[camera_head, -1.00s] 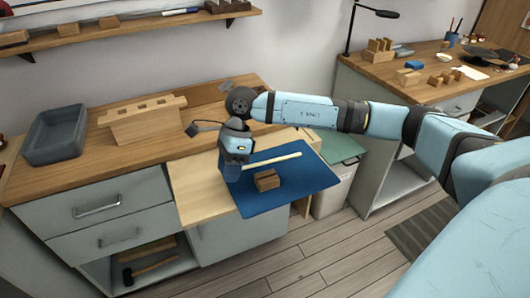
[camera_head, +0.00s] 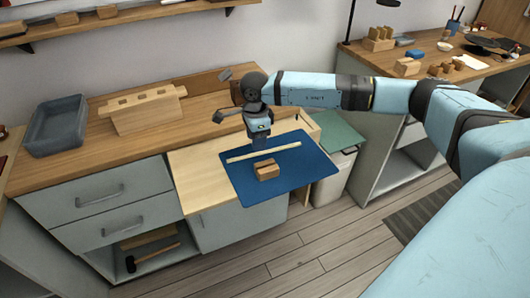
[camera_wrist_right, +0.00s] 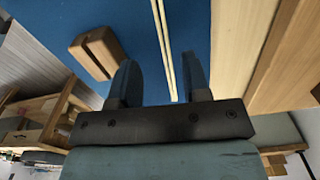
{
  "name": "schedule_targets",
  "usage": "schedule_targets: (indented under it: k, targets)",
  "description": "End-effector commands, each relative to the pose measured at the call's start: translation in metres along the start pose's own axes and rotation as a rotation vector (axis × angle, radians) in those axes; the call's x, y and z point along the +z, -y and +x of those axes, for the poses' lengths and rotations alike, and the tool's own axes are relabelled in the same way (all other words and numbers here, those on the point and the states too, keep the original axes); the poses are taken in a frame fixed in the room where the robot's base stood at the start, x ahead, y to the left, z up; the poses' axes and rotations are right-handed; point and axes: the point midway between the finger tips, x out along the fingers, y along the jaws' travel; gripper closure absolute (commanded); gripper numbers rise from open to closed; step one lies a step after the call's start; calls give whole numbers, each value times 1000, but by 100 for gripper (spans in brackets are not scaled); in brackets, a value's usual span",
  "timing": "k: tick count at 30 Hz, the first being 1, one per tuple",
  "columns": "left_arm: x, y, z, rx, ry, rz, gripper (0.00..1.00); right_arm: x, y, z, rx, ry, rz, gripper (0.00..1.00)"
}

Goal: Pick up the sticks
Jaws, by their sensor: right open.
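A pale, thin wooden stick shape (camera_head: 282,149) lies across the blue mat (camera_head: 305,176) in the head view. The right wrist view shows it as two thin sticks (camera_wrist_right: 165,40) side by side, almost touching. My right gripper (camera_head: 260,141) hangs over the back part of the mat, by the middle of the sticks. In the right wrist view its two fingers (camera_wrist_right: 160,82) are apart and empty, with the sticks running into the gap between them. Whether the fingertips reach the mat cannot be told. My left gripper is in neither view.
A small brown wooden block (camera_head: 266,171) sits on the mat in front of the sticks. A slotted wooden rack (camera_head: 146,112) and a grey tray (camera_head: 57,128) stand on the counter to the left. A pale board (camera_head: 203,177) lies under the mat. The mat's right side is clear.

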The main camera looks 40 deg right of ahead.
Motion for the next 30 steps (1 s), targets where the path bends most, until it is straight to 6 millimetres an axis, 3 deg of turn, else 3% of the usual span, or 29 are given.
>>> schedule_targets:
  k: [9,17,23,30]
  targets:
    - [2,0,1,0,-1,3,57,4,4,44,2,0,0,57]
    - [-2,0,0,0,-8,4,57,4,4,48,1,1,0,57]
    - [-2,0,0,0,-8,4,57,4,4,48,1,1,0,100]
    - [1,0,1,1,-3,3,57,4,4,48,1,1,0,100]
